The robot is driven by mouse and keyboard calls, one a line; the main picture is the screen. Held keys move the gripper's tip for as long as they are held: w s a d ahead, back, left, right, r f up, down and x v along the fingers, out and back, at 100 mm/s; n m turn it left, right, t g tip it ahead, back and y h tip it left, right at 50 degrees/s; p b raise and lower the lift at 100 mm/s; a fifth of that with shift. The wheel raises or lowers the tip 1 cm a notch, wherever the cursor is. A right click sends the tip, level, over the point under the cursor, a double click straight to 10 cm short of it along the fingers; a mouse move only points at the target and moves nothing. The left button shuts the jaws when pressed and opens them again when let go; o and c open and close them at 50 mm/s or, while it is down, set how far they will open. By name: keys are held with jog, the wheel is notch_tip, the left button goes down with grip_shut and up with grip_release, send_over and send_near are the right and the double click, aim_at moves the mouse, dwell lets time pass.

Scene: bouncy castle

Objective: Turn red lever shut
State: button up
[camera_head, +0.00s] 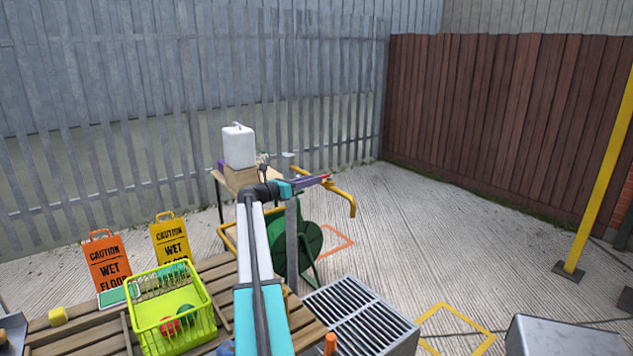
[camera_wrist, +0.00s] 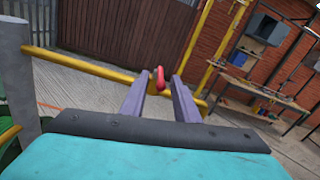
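The red lever (camera_wrist: 160,80) sits on a yellow pipe (camera_wrist: 80,64). In the wrist view it shows in the gap between the fingertips, with its lower end near the right finger. In the head view the lever (camera_head: 326,177) is a small red patch at the end of my gripper, above the bent yellow pipe (camera_head: 345,195). My gripper (camera_wrist: 158,82) is open, with its two purple fingers apart on either side of the lever in the picture. I cannot tell whether a finger touches it. The lever's far side is hidden.
A grey post (camera_head: 291,245) and green hose reel (camera_head: 310,240) stand below my arm. A white canister (camera_head: 238,146) stands on a table behind. A green basket (camera_head: 172,325) and caution signs (camera_head: 106,262) are at left.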

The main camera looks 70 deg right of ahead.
jog(key=b+v, duration=0.1)
jog(key=v, duration=0.9)
jog(key=shift+s+d, duration=0.1)
jog(key=shift+s, duration=0.05)
